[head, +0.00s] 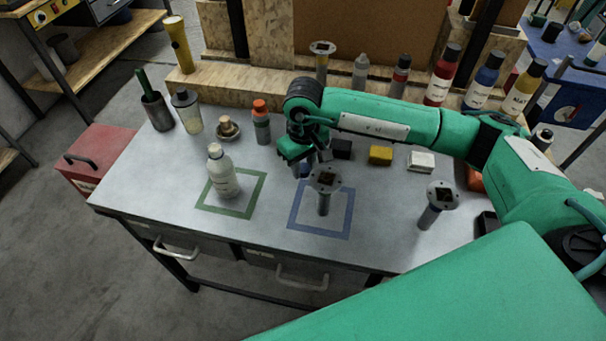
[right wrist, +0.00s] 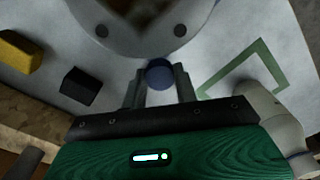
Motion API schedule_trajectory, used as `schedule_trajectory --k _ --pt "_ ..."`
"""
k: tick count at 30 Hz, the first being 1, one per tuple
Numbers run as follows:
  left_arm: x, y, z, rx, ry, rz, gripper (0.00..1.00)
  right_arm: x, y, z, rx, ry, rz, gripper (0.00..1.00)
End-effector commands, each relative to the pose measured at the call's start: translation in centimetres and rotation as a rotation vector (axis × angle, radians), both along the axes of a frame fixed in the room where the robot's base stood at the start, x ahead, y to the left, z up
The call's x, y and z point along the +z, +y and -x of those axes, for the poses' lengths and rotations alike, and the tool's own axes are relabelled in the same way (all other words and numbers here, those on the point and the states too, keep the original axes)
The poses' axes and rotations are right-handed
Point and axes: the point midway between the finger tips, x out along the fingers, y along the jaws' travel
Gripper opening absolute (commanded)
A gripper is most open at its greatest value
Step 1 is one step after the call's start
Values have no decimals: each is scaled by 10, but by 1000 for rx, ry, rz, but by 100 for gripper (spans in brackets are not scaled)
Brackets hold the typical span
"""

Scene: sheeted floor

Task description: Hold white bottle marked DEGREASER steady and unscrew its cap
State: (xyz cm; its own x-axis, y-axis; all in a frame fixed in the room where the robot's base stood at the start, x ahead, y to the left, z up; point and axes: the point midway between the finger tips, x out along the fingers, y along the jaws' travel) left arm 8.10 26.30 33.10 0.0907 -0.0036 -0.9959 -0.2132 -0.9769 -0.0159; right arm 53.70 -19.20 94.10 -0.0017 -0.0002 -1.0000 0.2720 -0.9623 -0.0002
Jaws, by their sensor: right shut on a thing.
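The white bottle (head: 224,178) stands upright inside the green outlined square on the table, with its pale cap (head: 214,150) on top. Its label is too small to read. Part of the white bottle also shows at the right in the right wrist view (right wrist: 262,103). My right gripper (head: 307,168) is low over the table, right of the bottle and apart from it. In the right wrist view its two fingers (right wrist: 159,82) are closed around a small round dark-blue object (right wrist: 159,73). My left gripper is out of view.
A grey flanged post (head: 323,202) stands in the blue square, close to my right gripper. Another flanged post (head: 430,216) stands farther right. Black (head: 342,148), yellow (head: 380,155) and white (head: 421,161) blocks lie behind. An orange-capped bottle (head: 262,128) stands behind the white bottle.

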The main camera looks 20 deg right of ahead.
Motion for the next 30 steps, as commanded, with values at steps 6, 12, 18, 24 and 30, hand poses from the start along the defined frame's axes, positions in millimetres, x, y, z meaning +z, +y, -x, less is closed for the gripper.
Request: schedule_trajectory --k 6,12,18,24,30 --pt "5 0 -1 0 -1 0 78 -18 0 0 0 0 -1 2" --pt "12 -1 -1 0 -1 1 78 -44 0 1 -1 4 0 2" --pt "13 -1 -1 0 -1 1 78 -59 0 0 0 0 1 2" --pt "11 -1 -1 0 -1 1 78 -60 0 0 0 -1 0 2" --pt "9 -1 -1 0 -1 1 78 -61 0 0 0 0 0 45"
